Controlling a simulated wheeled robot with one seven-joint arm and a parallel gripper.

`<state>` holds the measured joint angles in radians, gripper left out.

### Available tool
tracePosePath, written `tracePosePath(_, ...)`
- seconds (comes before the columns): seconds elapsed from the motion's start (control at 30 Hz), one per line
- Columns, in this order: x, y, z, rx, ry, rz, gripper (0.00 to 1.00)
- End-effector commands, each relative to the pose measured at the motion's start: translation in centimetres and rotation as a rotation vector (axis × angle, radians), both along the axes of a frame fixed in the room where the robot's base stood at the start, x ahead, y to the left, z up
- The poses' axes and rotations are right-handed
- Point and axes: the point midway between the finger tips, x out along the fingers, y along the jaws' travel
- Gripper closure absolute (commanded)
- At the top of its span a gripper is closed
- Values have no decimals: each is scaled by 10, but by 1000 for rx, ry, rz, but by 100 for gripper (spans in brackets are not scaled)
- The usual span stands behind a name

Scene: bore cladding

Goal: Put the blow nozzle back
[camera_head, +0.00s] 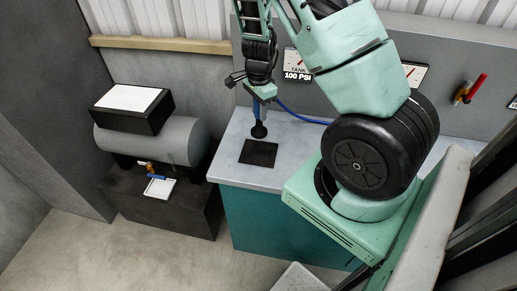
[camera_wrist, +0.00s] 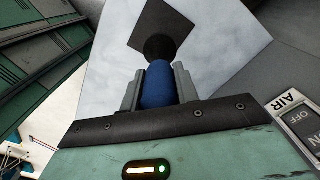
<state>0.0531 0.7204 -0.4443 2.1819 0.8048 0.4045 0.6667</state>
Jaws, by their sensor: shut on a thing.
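The blow nozzle (camera_head: 259,128) has a blue body and a black round tip that points down. My gripper (camera_head: 261,92) is shut on its blue body, which also shows between the two grey fingers in the wrist view (camera_wrist: 158,85). A blue hose (camera_head: 300,116) runs from it to the right, behind my arm. The nozzle hangs above the grey bench top, close to a black square mat (camera_head: 259,154). The mat also shows beyond the tip in the wrist view (camera_wrist: 160,20). I cannot tell whether the tip touches the mat.
The grey bench top (camera_head: 230,165) is clear around the mat. A back panel carries gauges, one partly hidden, and a red-handled valve (camera_head: 475,89). A grey tank (camera_head: 150,137) stands left of the bench. An AIR switch plate (camera_wrist: 298,122) is at right in the wrist view.

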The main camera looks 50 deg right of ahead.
Motion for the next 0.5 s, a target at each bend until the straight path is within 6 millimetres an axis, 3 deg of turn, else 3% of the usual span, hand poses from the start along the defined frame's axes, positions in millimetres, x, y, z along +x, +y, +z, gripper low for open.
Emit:
tracePosePath(0.23, -1, -1, -40, 2, 4, -3, 100)
tracePosePath(0.5, -1, 0, -70, 2, 3, -2, 100)
